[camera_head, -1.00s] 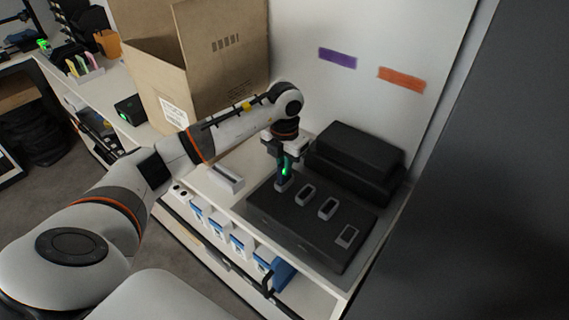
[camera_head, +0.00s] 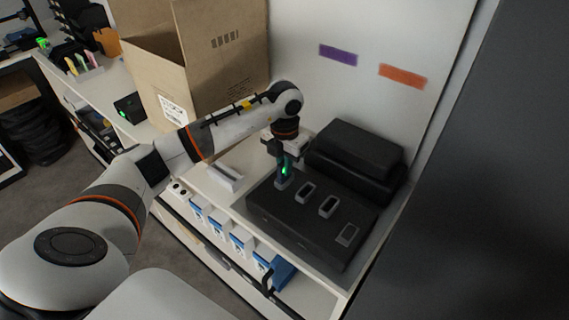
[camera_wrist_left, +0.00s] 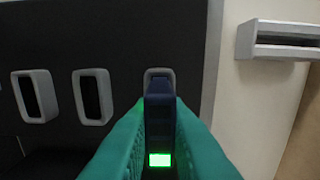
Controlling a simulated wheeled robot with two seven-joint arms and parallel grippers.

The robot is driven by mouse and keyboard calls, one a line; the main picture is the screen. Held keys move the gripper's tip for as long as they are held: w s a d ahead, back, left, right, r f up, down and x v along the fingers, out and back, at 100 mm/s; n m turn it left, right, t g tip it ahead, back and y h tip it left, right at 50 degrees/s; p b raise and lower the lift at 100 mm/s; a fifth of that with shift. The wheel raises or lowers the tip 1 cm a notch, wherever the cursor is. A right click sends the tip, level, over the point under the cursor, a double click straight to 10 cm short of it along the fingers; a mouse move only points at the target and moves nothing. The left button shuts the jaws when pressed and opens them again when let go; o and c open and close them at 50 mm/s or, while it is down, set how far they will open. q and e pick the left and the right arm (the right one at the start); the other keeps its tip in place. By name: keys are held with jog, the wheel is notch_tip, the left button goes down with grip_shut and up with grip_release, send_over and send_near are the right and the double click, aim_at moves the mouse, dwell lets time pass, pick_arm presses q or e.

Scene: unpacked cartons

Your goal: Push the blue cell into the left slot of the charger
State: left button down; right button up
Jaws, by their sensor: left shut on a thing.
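The charger (camera_head: 262,208) is a wide black box on the shelf top, with light-rimmed slots on its upper face. Its left slot (camera_head: 281,184) is at the left end in the head view; its rim also shows behind the cell in the left wrist view (camera_wrist_left: 152,73). My left gripper (camera_head: 281,166) is shut on the dark blue cell (camera_wrist_left: 160,112), which has a lit green window. The cell stands upright, lined up with the left slot, its lower end at the rim. I cannot tell how deep it sits. My right gripper is not in view.
The middle slots (camera_head: 328,206) look empty. A black case (camera_head: 355,160) lies behind the charger against the wall. A small white block (camera_head: 226,177) is left of it. A large open carton (camera_head: 215,60) stands behind my left arm. Blue-and-white boxes (camera_head: 240,241) sit below.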

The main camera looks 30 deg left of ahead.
pick_arm(q)
jog(key=shift+f+b, duration=0.4)
jog(key=shift+f, duration=0.15)
dwell(0.4)
jog(key=c, duration=1.3)
grip_release()
jog(key=shift+c, duration=0.2)
notch_tip(320, 180, up, 11)
jog(key=shift+b, duration=0.9)
jog(key=shift+r, duration=0.55)
